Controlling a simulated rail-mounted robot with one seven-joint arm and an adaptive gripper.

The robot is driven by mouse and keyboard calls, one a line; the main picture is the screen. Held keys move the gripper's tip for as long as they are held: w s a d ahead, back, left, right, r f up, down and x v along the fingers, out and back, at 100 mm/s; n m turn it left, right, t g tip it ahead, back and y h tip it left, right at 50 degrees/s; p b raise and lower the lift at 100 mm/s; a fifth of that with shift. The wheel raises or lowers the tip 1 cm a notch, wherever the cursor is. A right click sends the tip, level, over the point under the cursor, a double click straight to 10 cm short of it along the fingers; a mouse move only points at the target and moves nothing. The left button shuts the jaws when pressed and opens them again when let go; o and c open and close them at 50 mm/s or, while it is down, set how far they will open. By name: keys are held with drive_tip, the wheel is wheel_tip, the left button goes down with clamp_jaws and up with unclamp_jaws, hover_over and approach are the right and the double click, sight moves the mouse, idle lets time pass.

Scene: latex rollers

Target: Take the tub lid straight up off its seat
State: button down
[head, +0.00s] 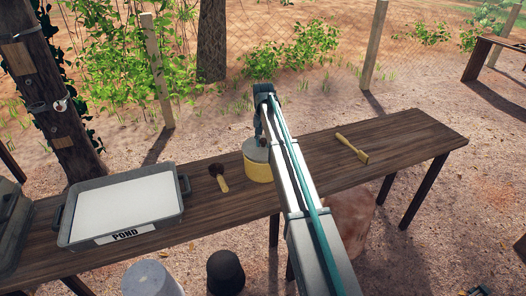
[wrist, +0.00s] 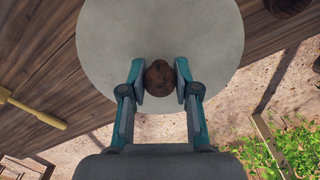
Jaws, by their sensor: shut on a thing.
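The tub (head: 258,170) is yellow and stands on the wooden table, just left of my arm in the head view. Its round grey lid (head: 254,150) sits on top of it. In the wrist view the lid (wrist: 160,30) fills the upper middle, with a round brown knob (wrist: 160,78) on it. My gripper (wrist: 160,82) is shut on the knob, one finger on each side. The tub is hidden under the lid in the wrist view. I cannot tell whether there is a gap under the lid.
A grey tray labelled POND (head: 125,207) holding white material stands at the table's left. Dark and pale buckets (head: 225,272) stand in front of the table (head: 410,135).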

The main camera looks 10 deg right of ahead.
sight(263, 139)
drive_tip(key=shift+r+p, duration=0.8)
drive_tip(key=shift+r, duration=1)
drive_tip(key=shift+f, duration=0.15)
